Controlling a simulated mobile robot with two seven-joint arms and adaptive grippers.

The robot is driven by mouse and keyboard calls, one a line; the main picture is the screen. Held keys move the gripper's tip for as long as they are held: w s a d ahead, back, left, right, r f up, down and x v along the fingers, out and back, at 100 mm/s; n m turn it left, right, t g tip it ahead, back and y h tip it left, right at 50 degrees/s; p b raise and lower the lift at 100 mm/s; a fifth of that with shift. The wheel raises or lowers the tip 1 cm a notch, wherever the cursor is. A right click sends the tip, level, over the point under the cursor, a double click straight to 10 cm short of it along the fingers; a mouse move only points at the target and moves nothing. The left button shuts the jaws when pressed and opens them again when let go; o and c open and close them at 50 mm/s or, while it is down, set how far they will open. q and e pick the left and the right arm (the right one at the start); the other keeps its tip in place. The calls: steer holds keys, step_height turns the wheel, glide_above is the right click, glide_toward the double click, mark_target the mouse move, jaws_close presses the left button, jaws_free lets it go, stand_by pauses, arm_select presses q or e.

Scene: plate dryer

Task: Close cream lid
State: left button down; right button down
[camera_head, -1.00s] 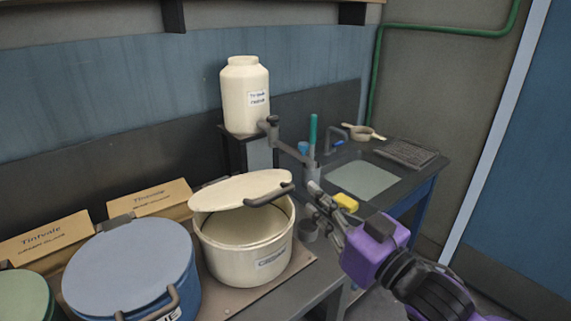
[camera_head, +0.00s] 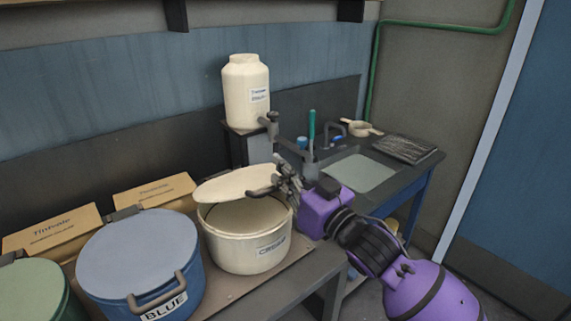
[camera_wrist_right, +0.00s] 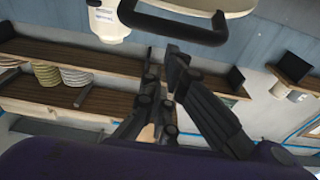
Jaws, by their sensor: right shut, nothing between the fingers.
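The cream lid (camera_head: 232,185) is tilted open over the cream pot (camera_head: 258,252), with the pot's inside showing beneath it. Its dark handle (camera_head: 260,191) is at the lid's right edge, also seen at the top of the right wrist view (camera_wrist_right: 178,36). My right gripper (camera_head: 282,184) is shut and empty, right at the handle end in the head view. In the right wrist view its dark fingers (camera_wrist_right: 164,62) lie just below the handle; I cannot tell whether they touch it. My left gripper is not in view.
A blue lidded pot (camera_head: 140,260) and a green one (camera_head: 30,295) stand left of the cream pot. Cardboard boxes (camera_head: 50,230) sit behind. A cream jar (camera_head: 246,95) with a tap stands behind the pot, and a sink bench (camera_head: 362,173) is at the right.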

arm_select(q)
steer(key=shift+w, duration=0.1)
arm_select(e)
steer(key=shift+f, duration=0.25)
